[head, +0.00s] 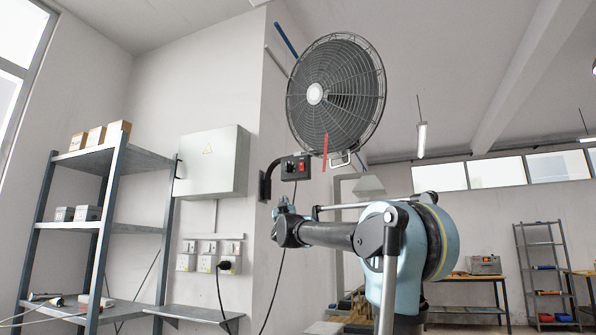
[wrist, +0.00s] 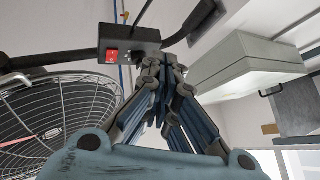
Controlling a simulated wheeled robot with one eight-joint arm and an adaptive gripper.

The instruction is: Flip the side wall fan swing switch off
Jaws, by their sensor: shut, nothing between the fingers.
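The wall fan (head: 350,90) is a round caged fan high on the wall corner. Its small black control box (head: 285,172) sits on the bracket below it, with a red switch (head: 303,169) and a small dark control beside it. In the wrist view the box (wrist: 147,38) shows the red switch (wrist: 112,57) and a small knob or toggle (wrist: 137,48). Which control is the swing switch is not readable. My gripper (head: 281,202) is shut and empty, below the box in the head view. In the wrist view its fingertips (wrist: 164,62) appear close to the box; contact cannot be told.
A grey electrical cabinet (head: 210,162) hangs left of the box, with sockets (head: 208,256) and a plugged black cable below. A metal shelf (head: 105,160) stands at left. The fan cage (wrist: 62,115) is close in the wrist view.

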